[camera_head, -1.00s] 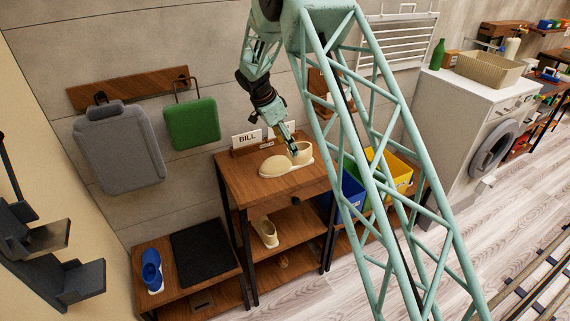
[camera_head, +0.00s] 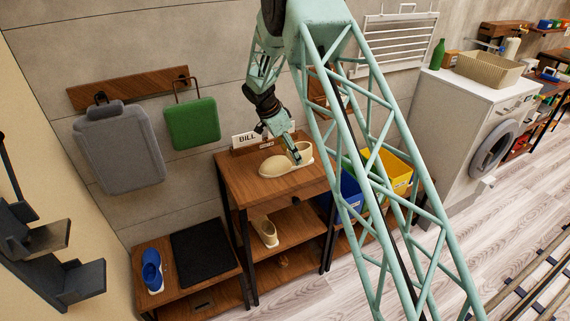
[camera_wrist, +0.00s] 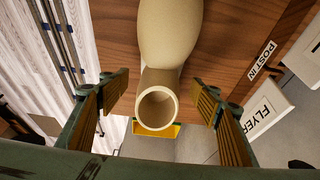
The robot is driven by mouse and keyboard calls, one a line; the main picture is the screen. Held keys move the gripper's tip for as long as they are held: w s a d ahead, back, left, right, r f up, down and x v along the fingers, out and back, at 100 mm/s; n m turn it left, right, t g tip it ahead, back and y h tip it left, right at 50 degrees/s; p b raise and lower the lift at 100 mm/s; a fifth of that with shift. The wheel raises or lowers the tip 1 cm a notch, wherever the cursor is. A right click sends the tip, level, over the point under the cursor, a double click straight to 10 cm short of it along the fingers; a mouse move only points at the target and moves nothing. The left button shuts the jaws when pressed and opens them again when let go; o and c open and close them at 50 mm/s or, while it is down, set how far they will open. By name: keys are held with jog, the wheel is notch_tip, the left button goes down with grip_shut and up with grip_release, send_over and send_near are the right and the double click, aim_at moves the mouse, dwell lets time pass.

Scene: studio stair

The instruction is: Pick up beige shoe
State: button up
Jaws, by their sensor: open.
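A beige shoe (camera_head: 287,161) lies on the wooden top of a small shelf unit (camera_head: 240,186). In the wrist view the shoe (camera_wrist: 168,35) points away, with its round ankle opening nearest me. My gripper (camera_head: 299,157) is at the shoe's ankle end in the head view. In the wrist view my gripper (camera_wrist: 163,100) is open, with one finger on each side of the ankle opening and gaps between.
Signs stand behind the shoe, one reading BILL (camera_head: 246,138). A blue shoe (camera_head: 151,270) and black mat (camera_head: 206,251) are on a low bench at left. Blue and yellow bins (camera_head: 391,170) stand at right. A green bag (camera_head: 192,124) hangs on the wall.

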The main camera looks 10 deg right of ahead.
aim_at(291, 160)
jog(key=shift+c, duration=0.7)
jog(key=c, duration=0.9)
jog(key=shift+c, duration=0.2)
jog(key=shift+r, duration=0.1)
jog(key=shift+r, duration=1.6)
jog(key=shift+s+r, duration=0.1)
jog(key=shift+s, duration=0.05)
jog(key=s+r+b, duration=0.1)
jog(key=s, duration=1.4)
jog(key=shift+s+r, duration=0.2)
jog(key=shift+s, duration=0.15)
jog(key=shift+d+r+b, duration=0.1)
jog(key=shift+b, duration=0.2)
